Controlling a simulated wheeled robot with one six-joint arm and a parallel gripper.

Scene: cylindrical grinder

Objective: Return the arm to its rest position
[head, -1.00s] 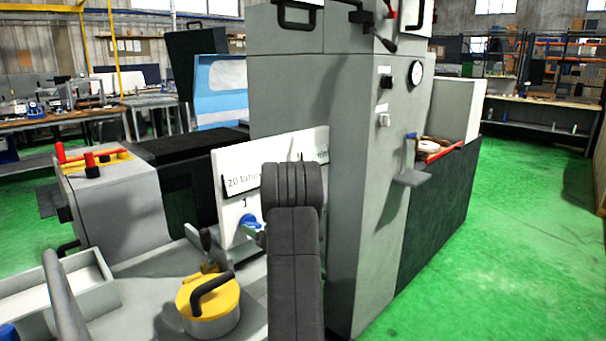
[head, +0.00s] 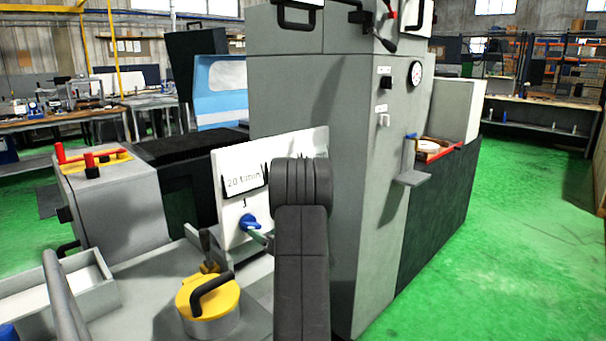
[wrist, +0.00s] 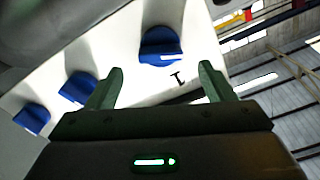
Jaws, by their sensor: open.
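My gripper (wrist: 160,68) is open in the wrist view, with its two green fingers apart and nothing between them. Beyond the fingers is a white panel (wrist: 120,45) with blue knobs. One blue knob (wrist: 160,46) lies just beyond the gap, and others are to the left. In the head view my dark arm rises in front of the white panel (head: 228,160). It hides the panel's right part and most of my gripper. A bit of green finger shows beside a blue knob (head: 248,222); I cannot tell if they touch.
The grey grinder cabinet (head: 290,95) stands close behind and right of my arm. A yellow-topped cylinder with a black handle (head: 209,300) and a grey tray (head: 110,292) are at lower left. Green floor (head: 500,260) is open at right.

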